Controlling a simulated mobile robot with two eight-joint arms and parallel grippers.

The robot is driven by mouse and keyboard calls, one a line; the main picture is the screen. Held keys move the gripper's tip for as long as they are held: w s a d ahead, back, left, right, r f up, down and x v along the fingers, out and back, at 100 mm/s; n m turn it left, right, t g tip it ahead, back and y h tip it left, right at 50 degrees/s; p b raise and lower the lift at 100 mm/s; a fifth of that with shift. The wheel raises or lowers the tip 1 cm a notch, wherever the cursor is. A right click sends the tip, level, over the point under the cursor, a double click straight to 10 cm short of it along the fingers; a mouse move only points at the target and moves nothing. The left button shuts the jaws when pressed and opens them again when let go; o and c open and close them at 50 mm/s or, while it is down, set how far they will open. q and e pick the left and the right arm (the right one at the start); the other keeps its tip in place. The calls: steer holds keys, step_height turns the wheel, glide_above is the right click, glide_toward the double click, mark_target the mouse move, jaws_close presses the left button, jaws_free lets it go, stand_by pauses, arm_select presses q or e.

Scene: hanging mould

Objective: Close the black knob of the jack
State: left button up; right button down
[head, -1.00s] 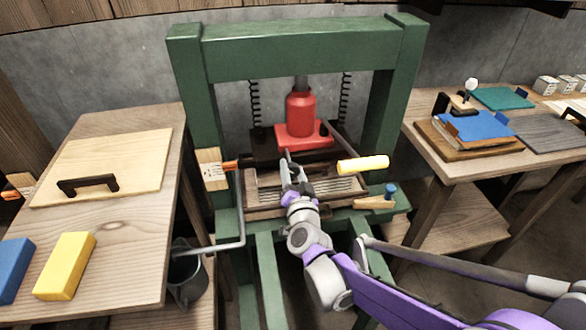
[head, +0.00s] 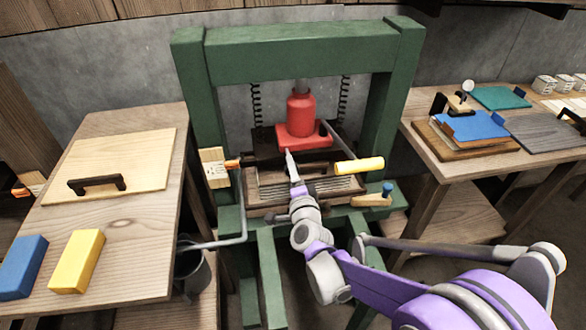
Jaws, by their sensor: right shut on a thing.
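The red jack (head: 301,112) stands upright on its red base inside the green press frame. My right gripper (head: 291,158) reaches up from below to the front of the jack base. Its fingers are closed together on the small black knob there, which the fingers almost wholly hide. A dark socket shows at the right of the jack base, with a lever ending in a pale yellow handle (head: 358,166) sloping down to the right. My left gripper is out of view.
The green press frame (head: 300,52) surrounds the jack, with black springs at both sides. A wooden brush (head: 214,168) hangs at its left. A wooden-handled tool (head: 371,200) lies at the right. Side tables hold a board (head: 122,160), a yellow block (head: 77,262), a blue block (head: 22,267) and books.

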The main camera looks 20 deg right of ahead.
stand_by(0.4)
steer(key=shift+c, duration=1.5)
jaws_free()
steer(key=v, duration=1)
steer(key=shift+s+p, duration=0.35)
steer(key=shift+s, duration=0.1)
steer(key=shift+a, duration=0.15)
